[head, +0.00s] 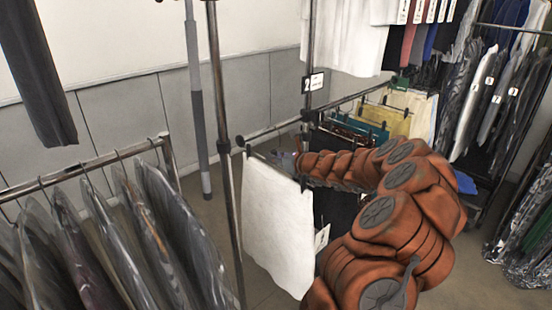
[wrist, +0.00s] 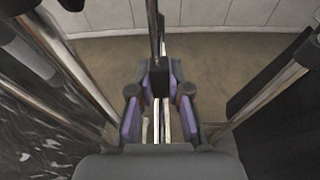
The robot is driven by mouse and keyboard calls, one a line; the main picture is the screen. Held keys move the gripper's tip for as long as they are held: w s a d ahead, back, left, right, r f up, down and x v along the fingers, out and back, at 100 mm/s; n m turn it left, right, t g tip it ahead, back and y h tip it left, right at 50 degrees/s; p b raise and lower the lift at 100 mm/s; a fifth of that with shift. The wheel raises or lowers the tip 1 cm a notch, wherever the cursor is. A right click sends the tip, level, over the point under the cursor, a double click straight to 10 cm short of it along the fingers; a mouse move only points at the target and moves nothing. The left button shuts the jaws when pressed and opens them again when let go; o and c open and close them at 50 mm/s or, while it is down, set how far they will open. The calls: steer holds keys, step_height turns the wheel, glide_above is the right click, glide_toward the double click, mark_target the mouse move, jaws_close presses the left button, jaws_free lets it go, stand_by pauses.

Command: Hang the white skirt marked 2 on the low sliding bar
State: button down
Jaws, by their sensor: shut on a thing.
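The white skirt (head: 278,225) hangs upright in the head view, near the left end of the low bar (head: 345,100), clipped at its top corners. A white tag (head: 322,238) shows at its right edge; I cannot read its number. In the wrist view my gripper (wrist: 159,108) is shut around a narrow dark piece, which looks like the skirt's hanger. I cannot tell whether the hanger's hook touches the bar.
A sign marked 2 (head: 313,83) is on the rack post. Yellow and teal skirts (head: 390,122) hang farther along the bar. A rail of bagged clothes (head: 130,230) stands at left, and another rack (head: 490,100) at right. Upright posts (head: 222,130) stand close left of the skirt.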

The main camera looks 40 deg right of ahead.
mark_target(262, 157)
steer(key=shift+w+a+p, duration=0.25)
steer(key=shift+w+p, duration=0.25)
steer(key=shift+w, duration=1.1)
steer(key=shift+w+a+p, duration=0.2)
steer(key=shift+w+p, duration=0.25)
steer(key=shift+w, duration=1.1)
steer(key=shift+w, duration=0.1)
steer(key=shift+f+b, duration=0.95)
steer(key=shift+f, duration=0.75)
steer(key=c, duration=1)
jaws_free()
steer(key=shift+c, duration=0.2)
steer(key=shift+v, duration=6.05)
